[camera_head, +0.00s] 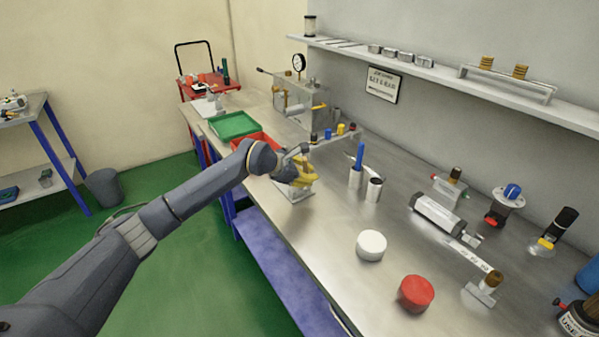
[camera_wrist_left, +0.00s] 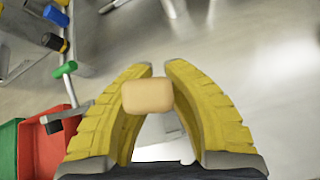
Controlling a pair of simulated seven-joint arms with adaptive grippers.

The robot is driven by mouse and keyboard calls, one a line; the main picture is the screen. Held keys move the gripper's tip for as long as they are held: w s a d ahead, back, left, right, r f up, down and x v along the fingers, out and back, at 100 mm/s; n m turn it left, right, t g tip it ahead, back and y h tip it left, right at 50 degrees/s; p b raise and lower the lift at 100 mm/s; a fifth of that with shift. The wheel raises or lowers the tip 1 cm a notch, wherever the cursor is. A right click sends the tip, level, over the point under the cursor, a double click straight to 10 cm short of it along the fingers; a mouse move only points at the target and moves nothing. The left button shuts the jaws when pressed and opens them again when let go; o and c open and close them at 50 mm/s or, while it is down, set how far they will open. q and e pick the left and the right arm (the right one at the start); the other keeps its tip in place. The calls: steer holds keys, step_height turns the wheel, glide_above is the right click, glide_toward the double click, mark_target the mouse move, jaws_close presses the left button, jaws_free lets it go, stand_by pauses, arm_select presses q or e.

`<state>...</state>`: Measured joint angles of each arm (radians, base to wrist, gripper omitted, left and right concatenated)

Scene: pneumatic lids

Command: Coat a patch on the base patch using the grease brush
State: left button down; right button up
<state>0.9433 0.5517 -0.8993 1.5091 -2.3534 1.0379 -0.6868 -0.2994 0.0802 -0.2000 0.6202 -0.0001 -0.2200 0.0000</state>
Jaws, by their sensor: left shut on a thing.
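My left gripper (camera_head: 301,176) reaches over the left front part of the steel bench. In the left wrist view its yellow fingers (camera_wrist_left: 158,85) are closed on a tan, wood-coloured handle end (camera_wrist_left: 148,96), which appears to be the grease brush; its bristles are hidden. A pale flat plate (camera_head: 294,193) lies under the gripper in the head view, partly covered by it. I cannot tell whether the brush touches it, or whether it is the base patch. My right gripper is not in view.
A green tray (camera_head: 233,125) and a red tray (camera_head: 262,141) lie left of the gripper. Two metal cups (camera_head: 373,190) stand to the right, one with a blue-handled tool. A white cap (camera_head: 371,245), a red cap (camera_head: 416,293) and a cylinder (camera_head: 437,214) lie nearer. Bare bench lies between.

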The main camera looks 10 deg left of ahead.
arm_select(q)
steer(key=shift+w+r, duration=0.1)
steer(key=shift+r, duration=3.95)
